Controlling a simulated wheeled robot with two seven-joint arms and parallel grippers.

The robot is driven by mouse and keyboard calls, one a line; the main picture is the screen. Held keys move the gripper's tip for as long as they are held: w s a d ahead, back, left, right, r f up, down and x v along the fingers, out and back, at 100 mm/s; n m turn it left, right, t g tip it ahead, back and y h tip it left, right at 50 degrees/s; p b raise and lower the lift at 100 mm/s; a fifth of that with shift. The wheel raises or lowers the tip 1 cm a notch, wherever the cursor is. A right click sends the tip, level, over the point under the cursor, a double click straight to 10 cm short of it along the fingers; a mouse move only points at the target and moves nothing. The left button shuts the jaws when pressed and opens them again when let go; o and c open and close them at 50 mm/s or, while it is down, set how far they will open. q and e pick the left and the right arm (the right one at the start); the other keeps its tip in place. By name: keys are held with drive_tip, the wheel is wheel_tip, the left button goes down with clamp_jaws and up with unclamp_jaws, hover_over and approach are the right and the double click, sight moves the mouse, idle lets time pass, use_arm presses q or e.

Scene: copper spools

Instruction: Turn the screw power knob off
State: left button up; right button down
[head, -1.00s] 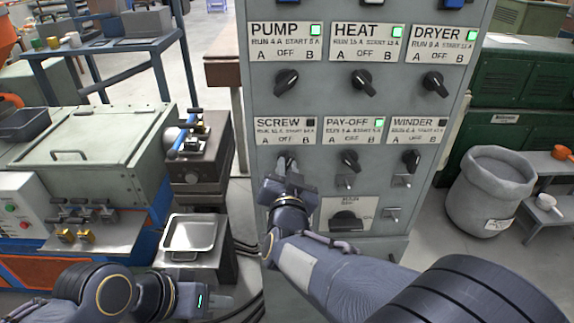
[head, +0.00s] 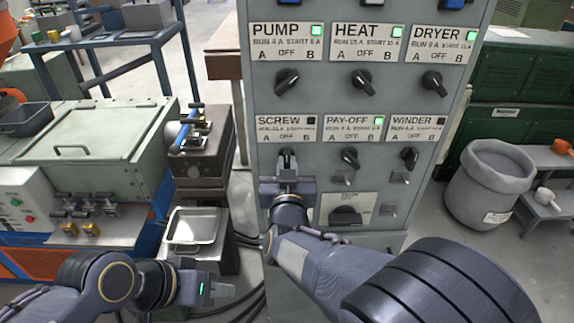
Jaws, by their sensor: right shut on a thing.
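The SCREW knob (head: 287,155) is black and sits under the SCREW label (head: 287,128) on the grey control panel. My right gripper (head: 287,164) reaches up to it and is shut on it, hiding its lower part. The SCREW indicator (head: 312,121) is dark. The knob looks close to upright, but its exact pointing is partly hidden. My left gripper (head: 222,290) is low at the left, near the panel's lower left side and away from the knobs. Its fingers are small and seen edge-on, so I cannot tell whether they are apart.
The PAY-OFF knob (head: 350,157) and WINDER knob (head: 410,157) are close on the right. The PUMP knob (head: 287,81), HEAT knob (head: 361,79) and DRYER knob (head: 432,80) sit above, with green lights. A metal tray (head: 193,228) stands to the left.

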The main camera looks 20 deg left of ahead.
drive_tip(key=c, duration=1.4)
unclamp_jaws()
drive_tip(key=shift+c, duration=0.2)
drive_tip(key=shift+s, duration=0.1)
drive_tip(key=b+v, duration=0.1)
drive_tip(key=v, duration=0.6)
drive_tip(key=shift+s, duration=0.35)
drive_tip(key=shift+d, duration=0.2)
